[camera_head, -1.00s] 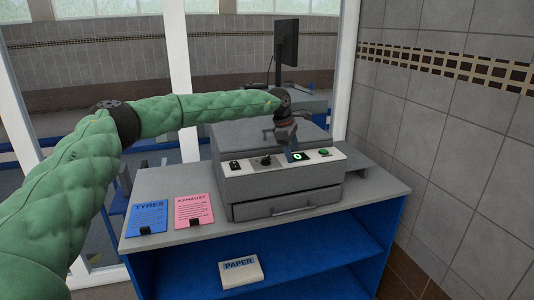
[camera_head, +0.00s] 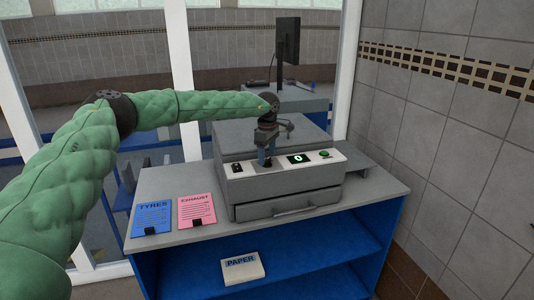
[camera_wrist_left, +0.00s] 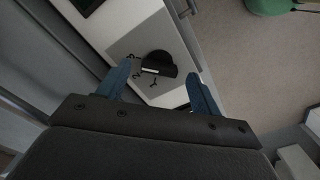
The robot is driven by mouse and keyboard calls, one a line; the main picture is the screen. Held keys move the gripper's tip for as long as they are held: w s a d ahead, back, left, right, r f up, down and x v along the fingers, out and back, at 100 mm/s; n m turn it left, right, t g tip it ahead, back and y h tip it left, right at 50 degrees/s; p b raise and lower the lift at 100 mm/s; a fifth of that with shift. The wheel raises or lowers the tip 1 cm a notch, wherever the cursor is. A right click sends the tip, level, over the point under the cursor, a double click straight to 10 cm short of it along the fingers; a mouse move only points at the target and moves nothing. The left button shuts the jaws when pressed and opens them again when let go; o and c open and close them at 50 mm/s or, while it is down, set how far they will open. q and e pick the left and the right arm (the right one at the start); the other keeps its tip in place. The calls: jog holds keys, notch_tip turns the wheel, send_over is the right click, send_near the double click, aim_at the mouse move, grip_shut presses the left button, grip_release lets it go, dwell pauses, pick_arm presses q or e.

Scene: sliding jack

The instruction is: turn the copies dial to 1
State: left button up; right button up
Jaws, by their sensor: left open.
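The copier (camera_head: 290,196) is a grey box on the counter with a pale sloping control panel. The copies dial (camera_wrist_left: 158,65) is a black knob with a white pointer line, with small marks around it on a grey plate. In the head view my left gripper (camera_head: 266,160) points down over the dial and mostly hides it. In the wrist view my left gripper (camera_wrist_left: 158,72) is open, its two blue fingers on either side of the dial with gaps to it. The lit display (camera_head: 298,159) beside it seems to read 0. My right gripper is not in view.
A black switch (camera_head: 237,168) is left of the dial and a green button (camera_head: 324,154) is at the panel's right. A blue card (camera_head: 152,216) and a pink card (camera_head: 197,210) lie on the counter. A paper pack (camera_head: 243,268) sits on the blue shelf below.

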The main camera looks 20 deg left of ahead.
pick_arm(q)
jog(key=shift+w+f, duration=0.1)
jog(key=shift+f, duration=0.55)
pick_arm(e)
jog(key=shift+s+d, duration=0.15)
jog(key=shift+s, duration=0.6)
